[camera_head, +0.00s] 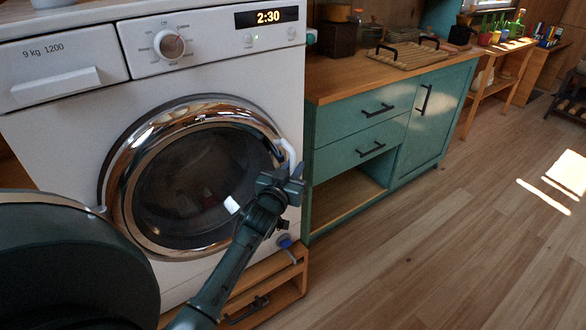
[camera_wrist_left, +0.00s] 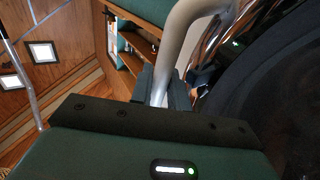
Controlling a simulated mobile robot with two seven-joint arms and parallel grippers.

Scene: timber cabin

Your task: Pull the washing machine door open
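The white washing machine (camera_head: 60,130) fills the left of the head view. Its round door (camera_head: 190,180), with a chrome ring and dark glass, appears closed against the front. A pale curved handle (camera_head: 288,152) sits on the door's right edge. My left gripper (camera_head: 280,184) is at this handle, reaching from below across the door. In the left wrist view the handle (camera_wrist_left: 183,30) runs down between the two fingers (camera_wrist_left: 162,88), which look closed around it. The fingers partly hide the handle's lower end. My right gripper is in neither view.
A green cabinet (camera_head: 355,133) with black handles and an open lower shelf stands right of the machine. A wooden drawer base (camera_head: 262,290) lies under the machine. The wooden floor (camera_head: 440,250) at the right is clear.

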